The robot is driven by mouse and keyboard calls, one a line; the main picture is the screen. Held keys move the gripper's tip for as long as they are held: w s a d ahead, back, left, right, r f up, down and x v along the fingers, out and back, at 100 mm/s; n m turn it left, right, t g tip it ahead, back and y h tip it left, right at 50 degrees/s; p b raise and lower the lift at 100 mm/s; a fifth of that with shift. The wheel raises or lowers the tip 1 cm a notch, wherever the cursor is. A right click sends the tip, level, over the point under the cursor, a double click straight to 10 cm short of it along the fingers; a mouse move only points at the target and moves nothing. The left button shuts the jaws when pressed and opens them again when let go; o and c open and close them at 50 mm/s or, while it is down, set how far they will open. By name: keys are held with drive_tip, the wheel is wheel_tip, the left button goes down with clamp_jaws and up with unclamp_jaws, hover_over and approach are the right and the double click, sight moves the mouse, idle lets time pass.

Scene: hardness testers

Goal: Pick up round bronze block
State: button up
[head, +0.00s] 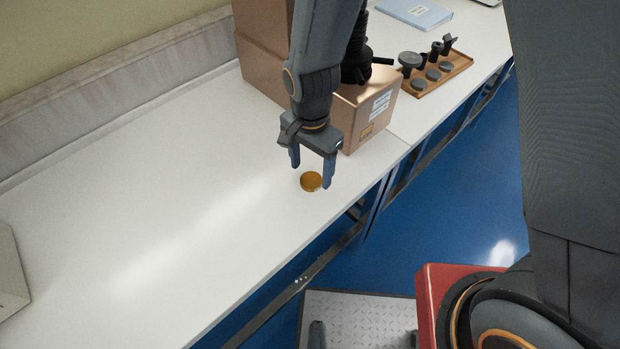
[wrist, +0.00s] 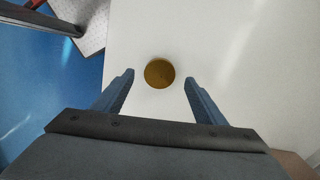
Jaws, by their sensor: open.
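The round bronze block (head: 311,181) is a small flat golden-brown disc lying on the white table. It also shows in the wrist view (wrist: 160,73), just beyond the fingertips and centred between them. My gripper (head: 313,174) points down over the block, with its fingers open to either side of it in the picture. In the wrist view my gripper (wrist: 158,75) has two spread blue-grey fingers and nothing between them but table and the block. Whether the fingertips are level with the block or above it I cannot tell.
A wooden tray (head: 460,62) with several dark parts and a blue folder (head: 414,12) lie farther back. The table's front edge is near the block, above blue floor (head: 450,190).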

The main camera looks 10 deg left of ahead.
sight(311, 181)
drive_tip(key=shift+f, duration=1.3)
drive_tip(key=c, duration=1.5)
drive_tip(key=shift+r, duration=0.15)
